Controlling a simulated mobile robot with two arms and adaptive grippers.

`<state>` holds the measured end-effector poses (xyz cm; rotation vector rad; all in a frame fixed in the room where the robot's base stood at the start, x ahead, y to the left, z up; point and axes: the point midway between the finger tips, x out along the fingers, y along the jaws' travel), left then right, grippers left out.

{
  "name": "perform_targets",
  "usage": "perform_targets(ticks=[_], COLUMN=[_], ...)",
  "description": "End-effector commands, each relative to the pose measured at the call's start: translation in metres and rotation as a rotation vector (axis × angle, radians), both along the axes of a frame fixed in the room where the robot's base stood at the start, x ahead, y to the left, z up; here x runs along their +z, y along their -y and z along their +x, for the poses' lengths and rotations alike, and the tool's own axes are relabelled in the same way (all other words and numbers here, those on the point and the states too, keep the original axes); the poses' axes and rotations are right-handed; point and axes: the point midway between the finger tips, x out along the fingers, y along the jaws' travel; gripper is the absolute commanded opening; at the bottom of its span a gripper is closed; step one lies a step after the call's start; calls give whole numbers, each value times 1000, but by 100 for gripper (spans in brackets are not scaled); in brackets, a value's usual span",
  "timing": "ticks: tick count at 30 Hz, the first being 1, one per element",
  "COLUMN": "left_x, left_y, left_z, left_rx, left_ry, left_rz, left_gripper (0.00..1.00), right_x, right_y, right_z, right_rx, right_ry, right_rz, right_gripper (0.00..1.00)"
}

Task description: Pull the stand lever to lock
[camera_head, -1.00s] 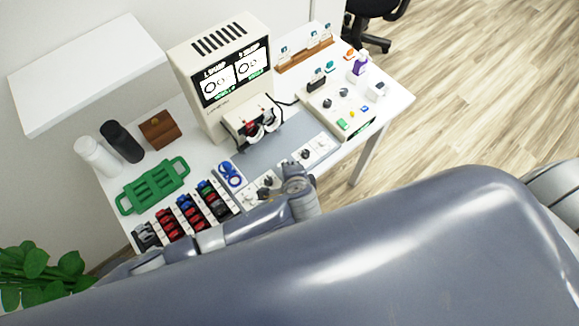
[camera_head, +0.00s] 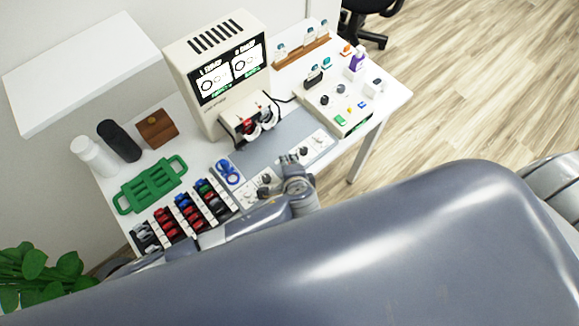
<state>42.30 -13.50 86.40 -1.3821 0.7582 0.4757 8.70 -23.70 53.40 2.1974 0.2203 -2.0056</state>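The eye test machine (camera_head: 208,52) is a beige unit with a lit twin-circle screen (camera_head: 231,75). A chin-level head with red and black parts (camera_head: 249,122) sits below it. It stands over a grey base plate (camera_head: 262,146) with white panels of dark knobs on its front edge, one panel (camera_head: 320,142) on the right and one (camera_head: 254,188) on the left. I cannot tell which part is the stand lever. My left gripper (camera_head: 289,158) is at the front edge between these panels, its small fingertips pointing at the plate. Whether it touches anything is unclear. My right gripper is out of view.
A green tray (camera_head: 133,184), racks of coloured lenses (camera_head: 187,213), blue rings (camera_head: 229,173), a white bottle (camera_head: 86,149), a black bottle (camera_head: 116,134) and a brown box (camera_head: 156,124) are left. A control box (camera_head: 341,119) and purple bottle (camera_head: 356,62) are right. My grey body covers the foreground.

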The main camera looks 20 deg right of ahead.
Motion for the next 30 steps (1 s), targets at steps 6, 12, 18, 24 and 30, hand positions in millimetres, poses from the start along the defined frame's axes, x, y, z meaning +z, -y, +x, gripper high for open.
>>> perform_targets(ticks=[6, 12, 18, 24, 30], left_x=[8, 32, 60, 80, 86], left_y=[-1, -5, -10, -14, -16], left_z=[-9, -32, -58, -76, -82], left_rx=[-1, -1, -2, -1, 1], left_ry=[-2, -2, -2, 0, -1], left_rz=[-3, -4, -3, -1, 1], left_gripper=[34, 34, 34, 34, 34], right_x=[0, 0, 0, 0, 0], right_y=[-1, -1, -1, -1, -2], right_z=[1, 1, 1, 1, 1], right_rx=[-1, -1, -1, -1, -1], right_ry=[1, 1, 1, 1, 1], right_rz=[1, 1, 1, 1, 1], right_gripper=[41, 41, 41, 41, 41])
